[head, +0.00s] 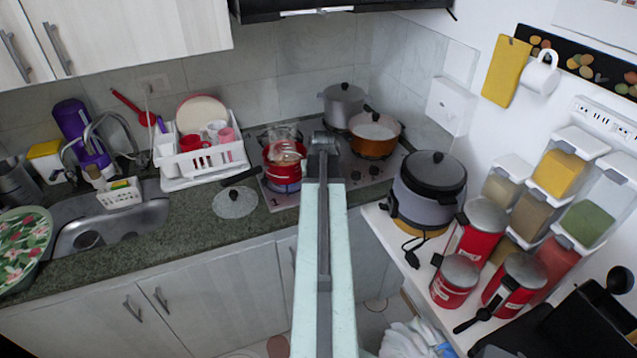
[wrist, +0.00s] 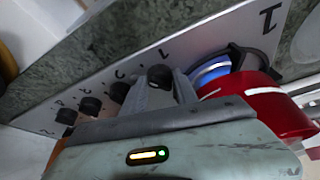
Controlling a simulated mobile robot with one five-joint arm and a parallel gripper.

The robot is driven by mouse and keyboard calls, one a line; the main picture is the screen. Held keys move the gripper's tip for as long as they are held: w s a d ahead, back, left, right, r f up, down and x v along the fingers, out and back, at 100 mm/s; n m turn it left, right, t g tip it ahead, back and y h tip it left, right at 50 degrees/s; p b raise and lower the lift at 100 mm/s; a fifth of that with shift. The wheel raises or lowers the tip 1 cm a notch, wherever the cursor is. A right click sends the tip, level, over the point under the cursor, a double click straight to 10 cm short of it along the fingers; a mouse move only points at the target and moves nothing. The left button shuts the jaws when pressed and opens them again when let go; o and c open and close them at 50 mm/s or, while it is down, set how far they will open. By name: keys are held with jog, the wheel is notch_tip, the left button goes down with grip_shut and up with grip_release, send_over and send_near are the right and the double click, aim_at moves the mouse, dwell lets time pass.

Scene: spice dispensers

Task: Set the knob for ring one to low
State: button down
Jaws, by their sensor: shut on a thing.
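The stove's control strip (wrist: 190,47) runs diagonally across the wrist view, with a row of several black knobs. Three knobs (wrist: 90,106) stand free to the left of my gripper. The end knob (wrist: 159,74) sits between my gripper's grey fingers (wrist: 160,92), which are shut on it. Small dark marks stand by the knobs, too blurred to read surely. A burner (wrist: 212,70) shows blue beside a red pot (wrist: 275,108). In the head view my gripper (head: 323,143) is over the stovetop, right of the red pot (head: 284,176), and hides part of the stove (head: 352,172).
An orange pot (head: 374,143) and a grey pot (head: 343,106) stand at the back of the stove. A dark cooker (head: 428,200) and red canisters (head: 478,240) stand on the right shelf. A glass lid (head: 235,203) lies on the counter at left.

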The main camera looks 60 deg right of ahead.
dwell(0.6)
jog(key=c, duration=0.9)
grip_release()
jog(key=shift+c, duration=0.2)
jog(key=p+v, duration=0.7)
jog(key=shift+r, duration=0.4)
jog(key=shift+a, duration=0.15)
